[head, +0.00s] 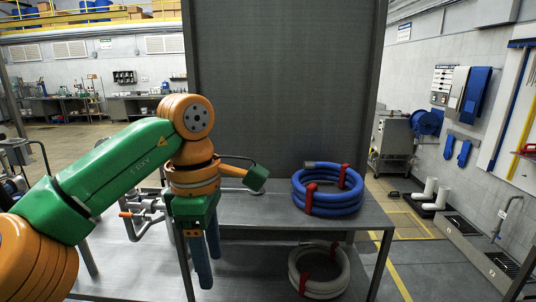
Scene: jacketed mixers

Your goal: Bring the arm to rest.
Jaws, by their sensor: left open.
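My left arm (110,172), green and orange, comes in from the left and bends down at an orange joint. My left gripper (206,262) hangs from it with its blue fingers pointing down. The fingers stand apart and nothing shows between them. The gripper is in front of the left part of a grey metal table (262,212) and hides some of it. My right gripper is not in view.
Metal pipework with an orange handle (126,214) stands just left of my gripper, partly hidden. A blue hose coil (328,208) with red ties lies on the table to the right. A pale hose coil (322,289) lies below. A tall grey panel (285,90) rises behind.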

